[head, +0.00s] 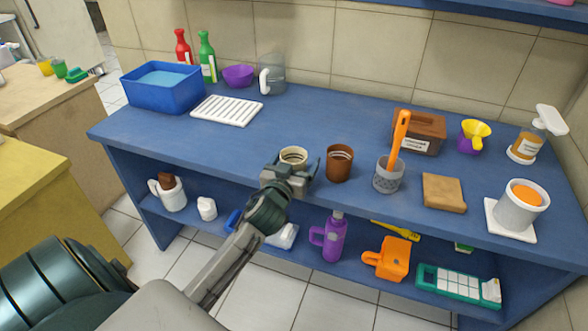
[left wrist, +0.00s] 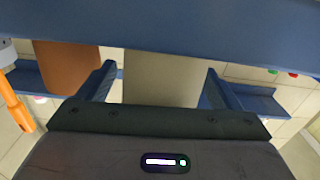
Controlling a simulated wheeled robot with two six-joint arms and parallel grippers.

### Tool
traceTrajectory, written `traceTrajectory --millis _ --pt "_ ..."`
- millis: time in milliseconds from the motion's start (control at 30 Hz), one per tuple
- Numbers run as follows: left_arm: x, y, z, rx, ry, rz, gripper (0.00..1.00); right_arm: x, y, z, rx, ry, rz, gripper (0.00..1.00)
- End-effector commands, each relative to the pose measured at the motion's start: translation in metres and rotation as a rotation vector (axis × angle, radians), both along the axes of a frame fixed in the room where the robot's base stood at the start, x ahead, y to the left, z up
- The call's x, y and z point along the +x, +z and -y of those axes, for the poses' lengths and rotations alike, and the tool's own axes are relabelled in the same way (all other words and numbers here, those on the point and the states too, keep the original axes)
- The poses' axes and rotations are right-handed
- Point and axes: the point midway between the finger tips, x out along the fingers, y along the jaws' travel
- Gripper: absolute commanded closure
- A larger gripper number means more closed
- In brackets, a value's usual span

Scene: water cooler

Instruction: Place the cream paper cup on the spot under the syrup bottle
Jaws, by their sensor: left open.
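The cream paper cup (head: 293,155) stands upright near the front edge of the blue counter. My left gripper (head: 294,172) is at the front of this cup, with its jaws open. In the left wrist view the cream cup (left wrist: 165,82) stands between the two spread fingers, with a gap on each side. The syrup bottle (head: 527,146), amber with a white pump head, stands at the far right of the counter on a small pale base. The spot under its spout is not clearly visible. My right gripper is not in view.
A brown cup (head: 339,163) stands close to the right of the cream cup. Farther right are a grey holder with an orange utensil (head: 389,175), a brown sponge (head: 444,192) and a white pot (head: 519,206). A wooden box (head: 419,131) and yellow-purple funnel (head: 473,137) stand behind.

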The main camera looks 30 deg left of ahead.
Motion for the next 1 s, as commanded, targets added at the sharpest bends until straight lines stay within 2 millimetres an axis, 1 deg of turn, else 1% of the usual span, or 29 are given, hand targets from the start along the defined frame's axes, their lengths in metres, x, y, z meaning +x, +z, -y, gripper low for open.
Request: traceTrajectory --millis 200,267,300,433,500,767,867,1000 --pt "0.001 -0.001 0.000 0.000 0.000 -0.001 0.14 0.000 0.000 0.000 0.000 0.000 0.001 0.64" --pt "0.001 0.000 0.000 0.000 0.000 -0.001 0.26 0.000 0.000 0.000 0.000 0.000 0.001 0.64" --pt "0.000 0.000 0.000 0.000 0.000 -0.001 0.33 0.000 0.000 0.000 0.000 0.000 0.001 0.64" --pt "0.000 -0.001 0.000 0.000 0.000 -0.001 0.59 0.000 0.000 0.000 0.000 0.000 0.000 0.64" --pt "0.000 0.000 0.000 0.000 0.000 -0.001 0.65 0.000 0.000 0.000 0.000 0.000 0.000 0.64" --pt "0.000 0.001 0.000 0.000 0.000 0.000 0.65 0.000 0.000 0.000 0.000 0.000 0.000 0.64" --pt "0.001 0.006 0.000 0.001 0.000 0.001 0.65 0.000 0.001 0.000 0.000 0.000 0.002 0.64" --pt "0.001 0.021 0.000 0.001 -0.001 0.004 0.65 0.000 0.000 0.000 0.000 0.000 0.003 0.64"
